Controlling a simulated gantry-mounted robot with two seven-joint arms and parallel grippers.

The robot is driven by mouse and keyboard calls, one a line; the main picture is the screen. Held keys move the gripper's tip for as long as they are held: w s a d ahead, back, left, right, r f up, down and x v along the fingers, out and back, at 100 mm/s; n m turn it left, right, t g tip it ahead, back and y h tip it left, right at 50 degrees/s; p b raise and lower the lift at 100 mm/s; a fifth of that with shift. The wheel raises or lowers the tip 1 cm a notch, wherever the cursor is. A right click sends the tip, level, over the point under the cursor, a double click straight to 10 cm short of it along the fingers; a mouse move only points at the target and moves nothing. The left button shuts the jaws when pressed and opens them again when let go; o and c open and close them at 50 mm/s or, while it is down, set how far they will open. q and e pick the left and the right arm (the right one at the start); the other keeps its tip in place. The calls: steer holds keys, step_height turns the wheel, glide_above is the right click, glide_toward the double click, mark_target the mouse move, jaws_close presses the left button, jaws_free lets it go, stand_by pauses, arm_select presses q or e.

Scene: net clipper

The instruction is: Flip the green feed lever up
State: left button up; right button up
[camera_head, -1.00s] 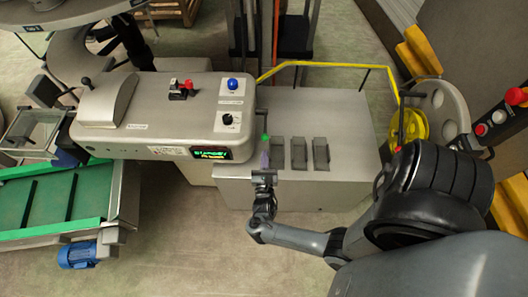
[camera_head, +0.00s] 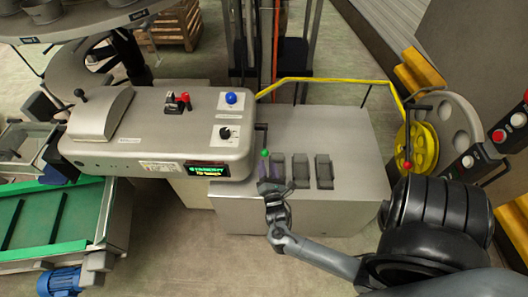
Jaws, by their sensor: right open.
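The green feed lever shows as a small green knob (camera_head: 264,153) on a short stem at the right end of the grey machine housing, above a row of dark grey brackets. My right gripper (camera_head: 270,184) is just below the knob, close to it, near the leftmost bracket. It is open, and nothing shows between its fingers. The lower part of the lever is hard to make out behind the gripper, and I cannot tell whether the gripper touches it. My left gripper is not in view.
The grey housing (camera_head: 160,120) carries a red-handled switch (camera_head: 182,98), a blue button (camera_head: 231,98), a black knob (camera_head: 225,132) and a lit display (camera_head: 208,169). Dark brackets (camera_head: 301,170) stand right of the lever. A yellow rail (camera_head: 330,80) runs behind. Open floor lies in front.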

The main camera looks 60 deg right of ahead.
mark_target(264, 149)
steer(key=b+x, duration=0.1)
steer(key=x, duration=0.8)
jaws_close()
